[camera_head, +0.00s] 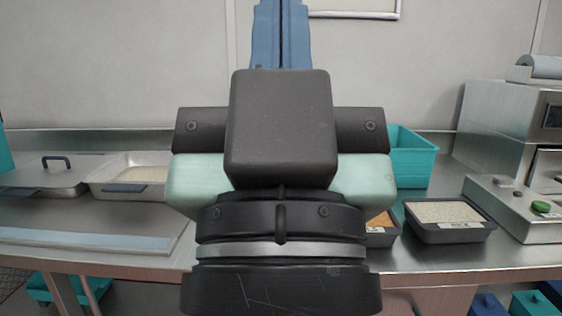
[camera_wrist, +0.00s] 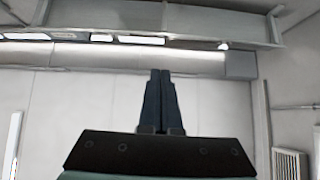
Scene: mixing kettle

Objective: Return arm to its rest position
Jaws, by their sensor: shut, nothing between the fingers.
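My gripper (camera_head: 281,30) stands upright in the middle of the head view, with its blue fingers pointing up and side by side. The fingertips run out of the top of that view. In the wrist view my gripper (camera_wrist: 161,75) is shut, the two fingers touching along their length with nothing between them. The dark wrist and arm links fill the centre of the head view and hide the middle of the counter.
A steel counter (camera_head: 445,255) runs across behind my arm. On the right are a teal bin (camera_head: 413,160), a dark grain tray (camera_head: 450,232) and a steel machine (camera_head: 495,115). The space around the fingers is clear.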

